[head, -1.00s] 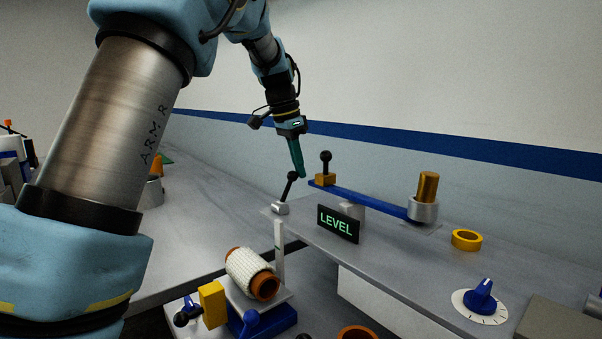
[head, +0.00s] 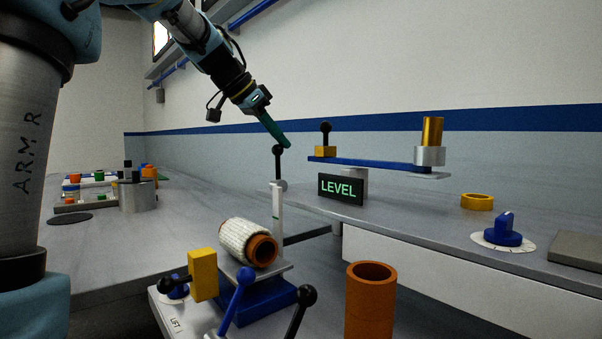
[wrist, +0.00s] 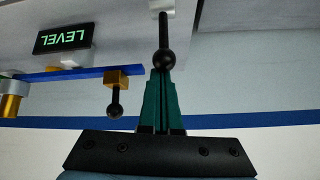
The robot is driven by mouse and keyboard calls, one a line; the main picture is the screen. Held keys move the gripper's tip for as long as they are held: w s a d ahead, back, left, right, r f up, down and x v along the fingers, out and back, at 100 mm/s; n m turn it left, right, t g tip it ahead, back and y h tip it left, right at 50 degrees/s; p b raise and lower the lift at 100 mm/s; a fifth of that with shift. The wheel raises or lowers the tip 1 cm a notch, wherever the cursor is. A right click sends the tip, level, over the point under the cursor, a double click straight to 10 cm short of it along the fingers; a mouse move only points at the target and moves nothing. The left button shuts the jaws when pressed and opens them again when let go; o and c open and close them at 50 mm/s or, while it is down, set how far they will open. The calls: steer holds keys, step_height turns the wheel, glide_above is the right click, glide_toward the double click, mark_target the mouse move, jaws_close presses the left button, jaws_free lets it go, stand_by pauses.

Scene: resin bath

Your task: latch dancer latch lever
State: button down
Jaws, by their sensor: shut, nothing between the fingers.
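A black ball-topped lever (head: 279,165), which I take as the dancer latch lever, stands on the bench left of the LEVEL sign. It looks near upright in the head view. My gripper (head: 286,143) has shut teal fingers, empty, angled down with the tips beside the lever's ball. In the wrist view the lever's black ball (wrist: 165,58) overlaps the tips of my gripper (wrist: 160,76); I cannot tell whether they touch. The blue dancer arm (head: 375,163) runs right from a yellow block with a black knob (head: 325,135) to a metal cup holding a brass cylinder (head: 432,132).
The LEVEL sign (head: 341,189) stands just right of the lever. In front are a wrapped roll (head: 243,240) on a blue stand, a blue-knobbed lever (head: 240,285) and an orange tube (head: 370,300). A yellow ring (head: 477,202) and blue dial (head: 503,232) lie right.

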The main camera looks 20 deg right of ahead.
mark_target(275, 149)
steer(key=shift+s+a+f+t+h+b, duration=0.2)
steer(key=shift+a+h+b, duration=0.45)
steer(key=shift+b, duration=1.2)
steer(key=shift+s+a+f+t+h+b, duration=0.2)
steer(key=shift+a+h+b, duration=0.45)
steer(key=shift+b, duration=1.15)
steer(key=shift+s+a+f+t+h+b, duration=0.1)
steer(key=shift+a+f+h+b, duration=0.4)
steer(key=shift+b, duration=1.35)
steer(key=shift+s+a+r+b, duration=0.2)
steer(key=shift+a+b, duration=0.4)
steer(key=shift+b, duration=0.65)
steer(key=shift+a, duration=0.1)
step_height(275, 149, up, 4)
steer(key=d+f+p, duration=0.1)
steer(key=d+p, duration=0.1)
steer(key=d, duration=0.1)
steer(key=f+v, duration=0.1)
steer(key=v, duration=0.9)
steer(key=shift+a, duration=0.3)
steer(key=shift+r, duration=0.1)
